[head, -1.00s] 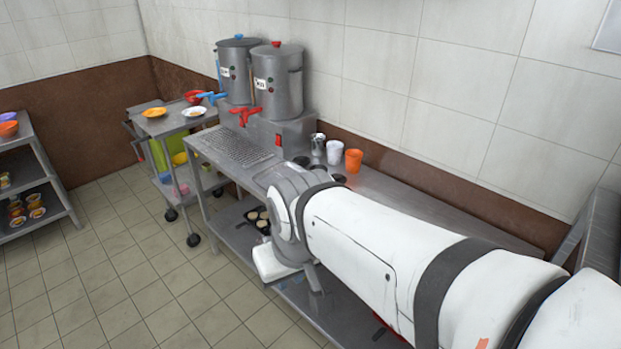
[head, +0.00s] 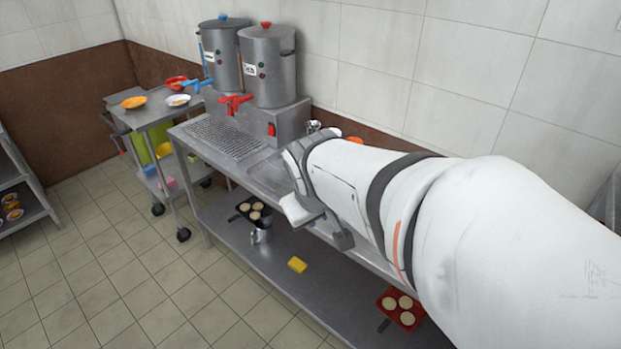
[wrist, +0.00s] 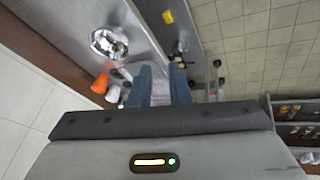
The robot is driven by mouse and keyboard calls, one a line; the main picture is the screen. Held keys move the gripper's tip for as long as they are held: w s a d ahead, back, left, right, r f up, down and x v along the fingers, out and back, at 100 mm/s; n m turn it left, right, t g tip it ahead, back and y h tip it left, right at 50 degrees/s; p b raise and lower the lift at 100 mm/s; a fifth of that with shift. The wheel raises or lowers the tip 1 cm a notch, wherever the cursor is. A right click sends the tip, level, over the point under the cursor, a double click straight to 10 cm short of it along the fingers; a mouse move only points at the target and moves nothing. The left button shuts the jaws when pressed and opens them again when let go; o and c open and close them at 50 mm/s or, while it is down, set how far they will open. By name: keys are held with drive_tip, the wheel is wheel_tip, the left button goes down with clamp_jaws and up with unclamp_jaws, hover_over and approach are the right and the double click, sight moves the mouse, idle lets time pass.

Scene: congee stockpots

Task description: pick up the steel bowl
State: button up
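The steel bowl (wrist: 108,42) shows in the wrist view as a shiny round bowl on the steel counter, left of and beyond my fingers. In the head view I cannot see it; my arm covers that part of the counter. My gripper (wrist: 160,86) shows in the wrist view as two blue-grey fingers held apart, with nothing seen gripped between them. The bowl is outside the fingers and apart from them.
Two stockpots with a blue tap (head: 198,86) and a red tap (head: 235,102) stand at the counter's far end. An orange cup (wrist: 100,83) and a white cup (wrist: 113,93) are near the bowl.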

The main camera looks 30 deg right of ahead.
drive_tip(key=w+d+f+n+t+h, duration=0.1)
drive_tip(key=w+d+f+n, duration=0.1)
drive_tip(key=w+d, duration=0.3)
drive_tip(key=w+d+f+n+t+b, duration=0.1)
drive_tip(key=w+d+f+n, duration=0.2)
drive_tip(key=d, duration=0.4)
drive_tip(key=w+d+f+n+t+h, duration=0.1)
drive_tip(key=w+d+n, duration=0.1)
drive_tip(key=w+d, duration=0.35)
drive_tip(key=s+d+f+n+y, duration=0.2)
drive_tip(key=f+n+y, duration=0.1)
drive_tip(key=f, duration=0.3)
drive_tip(key=s+d+f+n+y, duration=0.2)
drive_tip(key=f+n+y, duration=0.1)
drive_tip(key=f, duration=0.4)
drive_tip(key=shift+g+y, duration=0.3)
drive_tip(key=shift+g, duration=0.1)
drive_tip(key=x, duration=0.2)
drive_tip(key=b+x, duration=0.1)
drive_tip(key=x, duration=0.2)
drive_tip(key=b+x, duration=0.1)
drive_tip(key=x, duration=0.1)
drive_tip(key=shift+d+f, duration=0.3)
drive_tip(key=shift+f, duration=0.05)
drive_tip(key=shift+c, duration=0.2)
clamp_jaws()
